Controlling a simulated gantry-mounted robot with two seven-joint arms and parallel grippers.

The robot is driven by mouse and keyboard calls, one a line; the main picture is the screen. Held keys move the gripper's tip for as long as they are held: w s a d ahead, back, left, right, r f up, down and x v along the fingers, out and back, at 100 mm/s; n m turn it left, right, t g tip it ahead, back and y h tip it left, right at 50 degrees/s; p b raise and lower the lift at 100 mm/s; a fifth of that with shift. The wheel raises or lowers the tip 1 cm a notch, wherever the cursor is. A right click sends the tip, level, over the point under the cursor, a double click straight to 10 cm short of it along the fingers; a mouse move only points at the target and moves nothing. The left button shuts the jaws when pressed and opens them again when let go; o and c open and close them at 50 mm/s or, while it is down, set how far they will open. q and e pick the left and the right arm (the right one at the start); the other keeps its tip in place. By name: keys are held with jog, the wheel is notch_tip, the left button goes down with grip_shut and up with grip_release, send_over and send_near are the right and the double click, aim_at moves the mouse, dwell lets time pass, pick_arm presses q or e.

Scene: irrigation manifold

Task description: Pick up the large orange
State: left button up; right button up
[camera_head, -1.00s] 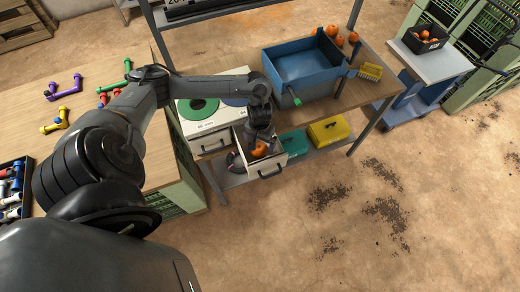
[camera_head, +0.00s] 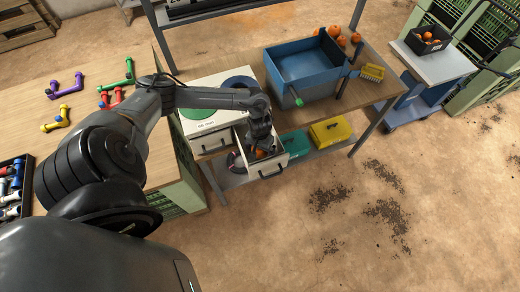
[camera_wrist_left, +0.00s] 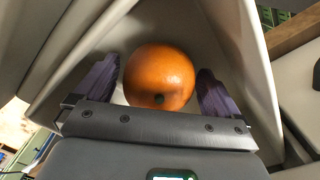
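An orange (camera_head: 261,154) lies inside the pulled-out white drawer (camera_head: 268,171) under the counter. In the left wrist view the orange (camera_wrist_left: 160,77) looks large and round, with a dark stem spot facing the camera. My left gripper (camera_head: 262,148) reaches down into the drawer and partly hides the orange in the head view. In the wrist view its two purple-padded fingers (camera_wrist_left: 158,88) stand on either side of the orange, with a narrow gap showing at each side. The gripper is open around it. My right gripper is not in view.
Pale drawer walls (camera_wrist_left: 235,50) stand close around the gripper. A blue bin (camera_head: 306,80) sits on the bench, with several other oranges (camera_head: 333,31) behind it. A dark crate of oranges (camera_head: 428,39) stands on a cart. Teal and yellow boxes (camera_head: 331,130) sit right of the drawer.

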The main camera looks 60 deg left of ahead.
pick_arm(q)
jog(key=c, duration=0.9)
jog(key=shift+o, duration=0.2)
jog(key=shift+r, duration=0.1)
